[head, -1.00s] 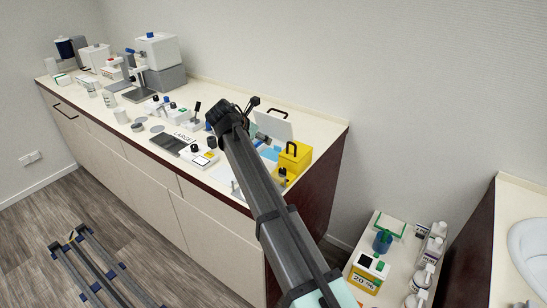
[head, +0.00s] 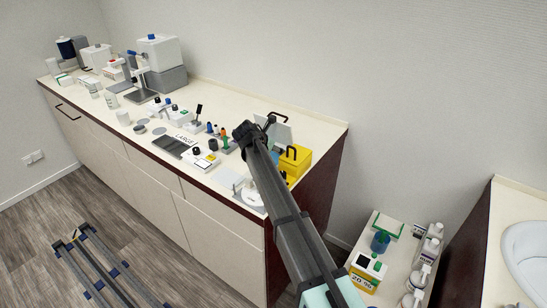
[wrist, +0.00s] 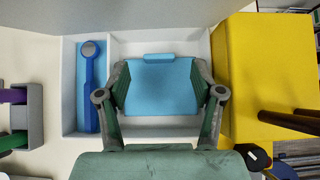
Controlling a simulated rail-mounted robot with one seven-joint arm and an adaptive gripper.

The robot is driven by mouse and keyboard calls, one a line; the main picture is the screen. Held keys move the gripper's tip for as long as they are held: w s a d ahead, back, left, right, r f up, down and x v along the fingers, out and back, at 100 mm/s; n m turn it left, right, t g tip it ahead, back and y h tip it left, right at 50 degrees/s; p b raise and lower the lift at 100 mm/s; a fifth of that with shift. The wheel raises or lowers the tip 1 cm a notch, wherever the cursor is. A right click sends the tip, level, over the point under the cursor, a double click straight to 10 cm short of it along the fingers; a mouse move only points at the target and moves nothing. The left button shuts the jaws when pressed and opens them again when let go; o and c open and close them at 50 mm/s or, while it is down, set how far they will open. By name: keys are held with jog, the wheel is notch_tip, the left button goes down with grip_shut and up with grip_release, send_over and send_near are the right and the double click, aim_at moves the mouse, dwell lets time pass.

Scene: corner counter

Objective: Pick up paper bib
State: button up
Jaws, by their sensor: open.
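The light-blue paper bib (wrist: 158,88) looks like a flat folded sheet with a small raised tab at its far edge. It lies in the right compartment of a white tray (wrist: 160,48) in the wrist view. My gripper (wrist: 160,80) is open, with one finger at the left side of the bib and one at the right. The fingertips overlap its side edges in the picture; I cannot tell whether they touch it. In the head view my arm's end (head: 247,132) is over the counter, and the bib is hidden behind the arm.
A blue round-headed tool (wrist: 89,85) lies in the tray's left compartment. A yellow box (wrist: 260,70) stands close at the right; it also shows in the head view (head: 297,163). A grey holder with coloured items (wrist: 30,115) is at the left. The counter (head: 228,97) has bare room behind.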

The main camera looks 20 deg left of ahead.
jog(key=shift+p+x, duration=0.3)
jog(key=shift+x, duration=1.15)
jog(key=c, duration=1)
jog(key=shift+a, duration=0.1)
jog(key=shift+c, duration=0.2)
